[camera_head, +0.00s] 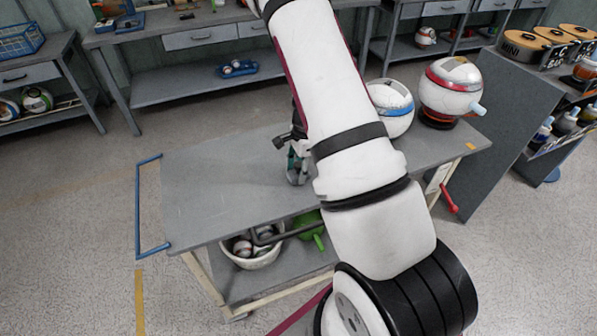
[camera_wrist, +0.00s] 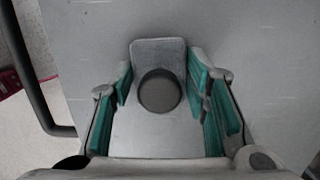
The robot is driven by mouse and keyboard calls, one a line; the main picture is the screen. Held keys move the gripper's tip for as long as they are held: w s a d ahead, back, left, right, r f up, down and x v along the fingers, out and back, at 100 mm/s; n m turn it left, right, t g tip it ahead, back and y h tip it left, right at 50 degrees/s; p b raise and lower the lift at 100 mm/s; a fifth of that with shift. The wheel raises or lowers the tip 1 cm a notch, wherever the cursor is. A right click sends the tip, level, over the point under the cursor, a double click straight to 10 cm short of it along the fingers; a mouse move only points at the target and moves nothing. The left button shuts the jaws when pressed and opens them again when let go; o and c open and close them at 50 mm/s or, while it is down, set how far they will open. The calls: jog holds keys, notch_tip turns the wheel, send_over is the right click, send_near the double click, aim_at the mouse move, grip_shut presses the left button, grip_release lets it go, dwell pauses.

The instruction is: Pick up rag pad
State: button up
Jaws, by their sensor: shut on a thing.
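The rag pad (camera_wrist: 158,52) is a grey, cloth-like rectangular block with a round dark knob (camera_wrist: 159,91), seen from above in the wrist view. My gripper (camera_wrist: 160,88) has its green-lined fingers on either side of the pad, shut on it. In the head view my gripper (camera_head: 297,176) points down at the middle of the grey cart top (camera_head: 215,195). The pad is not clearly visible there. I cannot tell whether it touches the cart top or hangs just above it.
A white ball with a blue band (camera_head: 393,108) and a red-and-white ball device (camera_head: 451,87) stand at the cart's right back. A bowl of balls (camera_head: 252,260) and a green object (camera_head: 309,229) are on the lower shelf. The cart top's left side is clear.

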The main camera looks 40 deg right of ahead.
aim_at(298, 164)
jog(key=shift+r, duration=0.65)
notch_tip(298, 164, up, 2)
jog(key=shift+w+r, duration=0.1)
jog(key=s, duration=0.5)
jog(key=s+a+r+b, duration=0.1)
jog(key=s, duration=1)
jog(key=shift+a+r+b, duration=0.25)
jog(key=shift+a+b, duration=0.1)
jog(key=shift+a, duration=0.05)
jog(key=shift+o, duration=1)
jog(key=shift+c, duration=0.5)
